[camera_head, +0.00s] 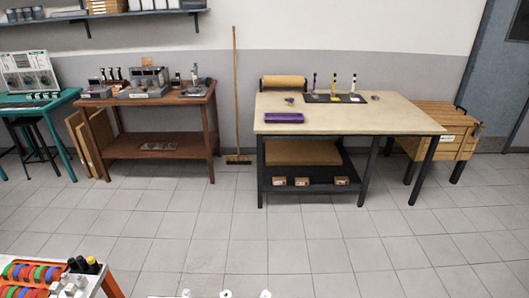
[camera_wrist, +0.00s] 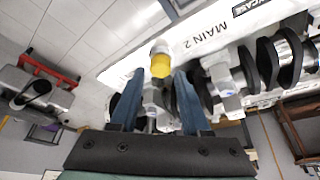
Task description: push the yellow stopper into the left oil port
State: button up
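The yellow stopper (camera_wrist: 160,63) shows in the wrist view, between and just past the tips of my gripper (camera_wrist: 159,76). My gripper's two blue fingers stand apart, with a narrow gap seen on each side of the stopper. A pale metal part (camera_wrist: 155,97) shows between the fingers below the stopper; I cannot tell whether the two are joined. I cannot make out the left oil port; the surface behind the stopper is partly hidden by it and the fingers. My gripper is not in the head view.
A white panel marked MAIN 2 (camera_wrist: 208,38) borders a row of black and metal crank parts (camera_wrist: 268,62) right of my fingers. In the head view, a bench with coloured rings (camera_head: 30,271) is at lower left. Grey floor (camera_head: 230,230) is open before the beige-topped table (camera_head: 350,120).

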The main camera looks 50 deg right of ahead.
jog(key=shift+r+p, duration=0.6)
jog(key=shift+r, duration=0.15)
jog(key=shift+r, duration=0.15)
jog(key=shift+o, duration=0.2)
jog(key=o, duration=0.5)
jog(key=b+v, duration=0.1)
jog(key=v, duration=1.2)
